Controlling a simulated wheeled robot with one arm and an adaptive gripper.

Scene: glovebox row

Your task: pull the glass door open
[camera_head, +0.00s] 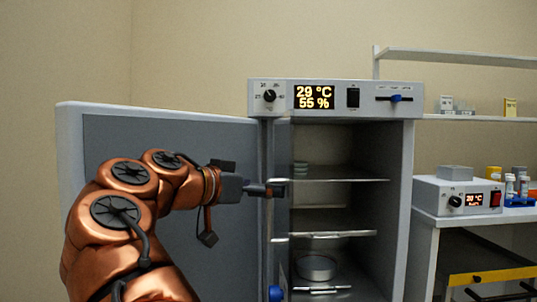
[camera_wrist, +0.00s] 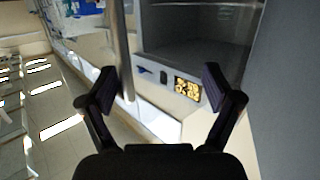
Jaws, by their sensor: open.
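The grey cabinet (camera_head: 335,86) stands with its solid outer door (camera_head: 190,133) swung wide to the left. A narrow upright strip at the left of the opening looks like the glass door (camera_head: 283,140), seen steeply from the side; how far it stands open is hard to tell. My gripper (camera_head: 277,188) is at this strip, about mid-height, and its tips partly cover it. In the wrist view my gripper (camera_wrist: 165,88) is open, with a metal bar (camera_wrist: 122,50) close to the left finger. I cannot tell whether they touch.
Inside the cabinet are wire shelves (camera_head: 335,234) and a round glass dish (camera_head: 316,267). To the right a side bench (camera_head: 440,218) holds a small device (camera_head: 455,196) and tubes. A wall shelf (camera_head: 480,118) is above it. My arm crosses in front of the outer door.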

